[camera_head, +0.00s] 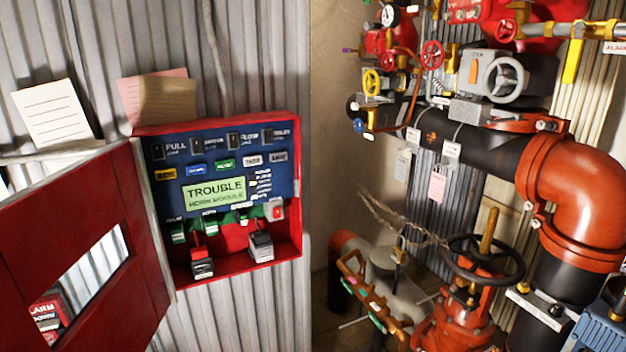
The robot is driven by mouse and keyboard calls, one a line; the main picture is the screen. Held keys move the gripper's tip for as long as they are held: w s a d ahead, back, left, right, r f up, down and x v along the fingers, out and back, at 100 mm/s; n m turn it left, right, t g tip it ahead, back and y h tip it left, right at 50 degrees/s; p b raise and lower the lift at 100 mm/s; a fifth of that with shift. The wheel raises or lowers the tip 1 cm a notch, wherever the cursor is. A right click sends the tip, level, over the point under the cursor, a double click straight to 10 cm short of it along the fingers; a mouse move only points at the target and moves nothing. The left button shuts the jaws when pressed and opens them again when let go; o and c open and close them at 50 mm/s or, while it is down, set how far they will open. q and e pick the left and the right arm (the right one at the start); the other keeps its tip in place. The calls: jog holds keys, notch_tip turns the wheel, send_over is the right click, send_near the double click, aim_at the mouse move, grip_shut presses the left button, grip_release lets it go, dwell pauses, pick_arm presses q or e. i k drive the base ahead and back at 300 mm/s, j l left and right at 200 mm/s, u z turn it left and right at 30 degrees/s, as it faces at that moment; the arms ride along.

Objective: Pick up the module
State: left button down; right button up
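An open red alarm box (240,125) hangs on the corrugated wall, with a blue panel (165,150) and a green label (214,192) reading "TROUBLE HORN MODULE". A dark module with a red top (202,265) stands at the bottom left inside the box. A grey module (261,246) stands to its right. A small light grey unit with a red face (275,210) sits above at the right edge. I cannot tell which one the task means. Neither gripper is in view.
The box's red door (85,215) swings open to the left; a red "ALARM" item (48,312) shows through its window. Papers (53,112) hang above. Orange and black pipes (575,185), a black handwheel (482,262) and a blue object (603,325) crowd the right.

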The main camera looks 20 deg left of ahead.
aim_at(210, 222)
jog(key=u, duration=1.2)
